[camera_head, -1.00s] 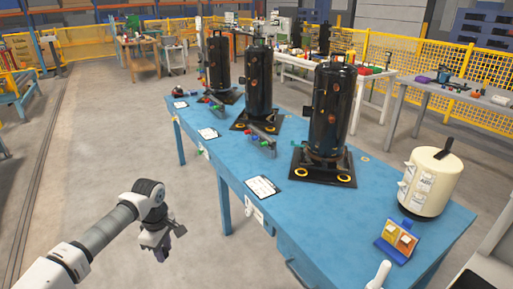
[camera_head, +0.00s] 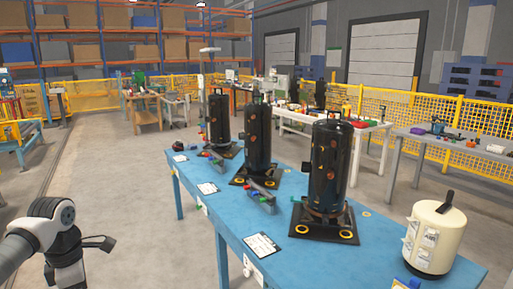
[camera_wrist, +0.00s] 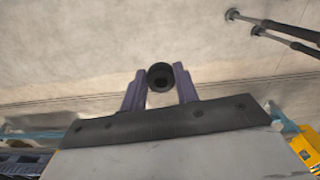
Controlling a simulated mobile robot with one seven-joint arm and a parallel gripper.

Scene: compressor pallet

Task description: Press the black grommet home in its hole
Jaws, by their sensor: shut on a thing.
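My gripper (camera_wrist: 160,82) shows in the wrist view with its two purple-grey fingers shut on a small black round grommet (camera_wrist: 160,76). The grommet has a dark recess in its middle and sits between the fingertips, with bare floor behind it. In the head view my arm is at the lower left, away from the blue table; the fingers and grommet cannot be made out there. Three black compressors stand on black base plates; the nearest plate (camera_head: 323,243) has yellow rings (camera_head: 345,234) at its front corners. I cannot tell which hole is the grommet's.
The blue table (camera_head: 225,214) also bears a clipboard (camera_head: 262,245), a cream tank (camera_head: 433,238) and small parts between the compressors. Floor left of the table is clear. A white bench (camera_head: 365,133), a grey bench (camera_head: 460,140) and yellow fencing stand behind.

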